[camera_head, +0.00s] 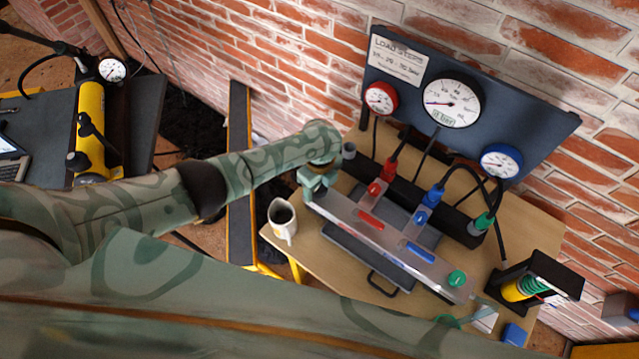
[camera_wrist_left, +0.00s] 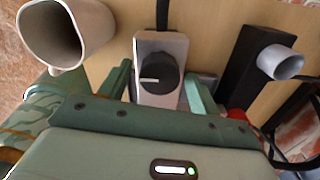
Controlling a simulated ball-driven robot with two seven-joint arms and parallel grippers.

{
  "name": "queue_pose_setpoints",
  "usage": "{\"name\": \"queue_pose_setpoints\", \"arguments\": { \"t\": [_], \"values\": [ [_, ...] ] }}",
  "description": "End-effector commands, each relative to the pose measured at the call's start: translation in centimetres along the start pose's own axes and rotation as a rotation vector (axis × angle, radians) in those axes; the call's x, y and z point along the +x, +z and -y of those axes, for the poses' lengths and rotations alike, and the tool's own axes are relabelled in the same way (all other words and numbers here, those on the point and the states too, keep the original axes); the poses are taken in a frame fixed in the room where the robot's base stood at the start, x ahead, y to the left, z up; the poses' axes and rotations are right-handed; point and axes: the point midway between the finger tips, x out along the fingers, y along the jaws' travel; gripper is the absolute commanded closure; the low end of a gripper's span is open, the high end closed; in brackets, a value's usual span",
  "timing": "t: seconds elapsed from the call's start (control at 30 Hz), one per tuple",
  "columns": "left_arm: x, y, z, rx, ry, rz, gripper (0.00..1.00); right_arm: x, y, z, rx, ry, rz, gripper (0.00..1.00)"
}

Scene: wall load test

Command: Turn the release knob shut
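The release knob (camera_wrist_left: 157,75) is black and round with a white pointer line. In the left wrist view it sits on the end of a silver metal block (camera_wrist_left: 157,102), the pointer lying sideways to the left. Part of my right gripper seems to show at the manifold's lower right end, mostly hidden.
A white mug (camera_head: 282,222) stands close left of my left gripper. Behind the manifold, red, blue and green hose fittings run to a dark gauge panel (camera_head: 520,115) against the brick wall.

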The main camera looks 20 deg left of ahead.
Motion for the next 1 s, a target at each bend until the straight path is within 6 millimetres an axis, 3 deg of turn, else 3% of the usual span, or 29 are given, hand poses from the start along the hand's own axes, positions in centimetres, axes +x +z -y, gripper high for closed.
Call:
{"name": "queue_pose_setpoints", "arguments": {
  "t": [0.2, 0.33, 0.8, 1.0],
  "values": [
    [-0.1, 0.1, 0.0, -0.001, 0.000, 0.001, 0.37, -0.1, 0.0, 0.0, 0.000, 0.000, 0.000, 0.64],
    [-1.4, 0.1, 0.0, 0.000, -0.001, 0.000, 0.37, -0.9, -0.2, -0.1, 0.000, 0.000, -0.002, 0.64],
    [-13.3, 0.0, 0.0, 0.001, -0.002, 0.001, 0.37, -6.4, -1.0, -0.3, 0.000, 0.003, -0.009, 0.64],
    [-15.9, 0.0, 0.1, -0.001, -0.001, 0.000, 0.37, -7.2, -1.1, -0.4, 0.000, 0.003, -0.009, 0.64]
  ]
}}
